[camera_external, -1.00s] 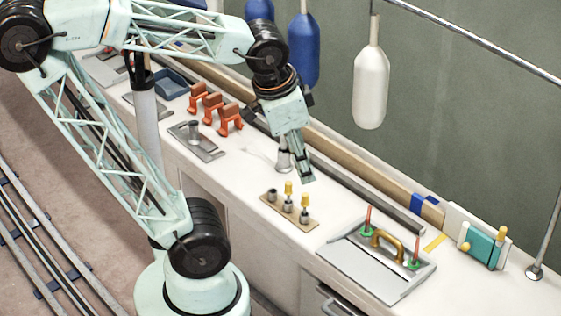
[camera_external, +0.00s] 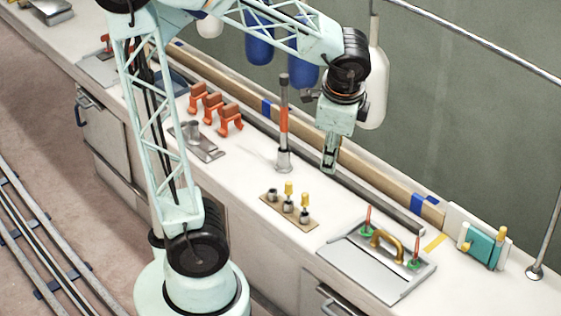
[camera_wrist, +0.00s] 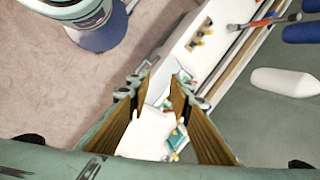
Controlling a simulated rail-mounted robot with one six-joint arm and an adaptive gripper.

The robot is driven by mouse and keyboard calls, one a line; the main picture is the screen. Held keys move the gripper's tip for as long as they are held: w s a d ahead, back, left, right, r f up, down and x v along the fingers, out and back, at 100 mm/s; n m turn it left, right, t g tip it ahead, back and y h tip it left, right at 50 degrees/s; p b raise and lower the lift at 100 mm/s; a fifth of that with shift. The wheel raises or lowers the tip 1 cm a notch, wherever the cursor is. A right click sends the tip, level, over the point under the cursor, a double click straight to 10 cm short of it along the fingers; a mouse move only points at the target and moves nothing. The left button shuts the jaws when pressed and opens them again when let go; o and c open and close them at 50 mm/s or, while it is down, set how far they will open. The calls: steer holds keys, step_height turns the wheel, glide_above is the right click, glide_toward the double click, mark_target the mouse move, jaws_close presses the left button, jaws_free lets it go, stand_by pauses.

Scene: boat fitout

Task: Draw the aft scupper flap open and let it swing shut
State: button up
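A teal flap (camera_external: 482,248) with yellow knobs sits against a white plate at the right end of the counter. I take it for the aft scupper flap, though no label shows. A teal piece also shows in the wrist view (camera_wrist: 175,138), low between my fingers. The flap looks shut against its plate. My gripper (camera_external: 329,168) hangs fingers down above the back of the counter, left of the flap and well apart from it. In the wrist view my gripper (camera_wrist: 160,85) has its fingers spread with nothing held between them.
A white fender (camera_external: 377,100) hangs behind my wrist. A metal post (camera_external: 543,240) stands far right.

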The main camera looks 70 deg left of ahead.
steer(key=w+f+m+y, duration=0.3)
steer(key=w+f+m, duration=0.25)
steer(key=w, duration=0.35)
steer(key=w+a+f+m+y+p, duration=0.1)
steer(key=w+f+m+y, duration=0.1)
steer(key=w+f+m, duration=0.55)
steer(key=w+f+m+y, duration=0.3)
steer(key=w+f, duration=0.1)
steer(key=w, duration=0.7)
steer(key=w+d+f+m+t+y, duration=0.25)
steer(key=w+d+f+m, duration=0.25)
steer(key=w+f+m, duration=0.55)
steer(key=m+t+h+p, duration=0.1)
steer(key=m+t, duration=0.3)
steer(key=m, duration=0.1)
glide_toward(465, 249)
steer(key=v, duration=0.2)
steer(key=shift+s+d, duration=0.15)
steer(key=shift+s, duration=0.05)
steer(key=shift+b+x, duration=0.35)
steer(key=shift+x, duration=6.55)
steer(key=shift+w+r, duration=0.1)
steer(key=shift+c, duration=0.2)
jaws_close()
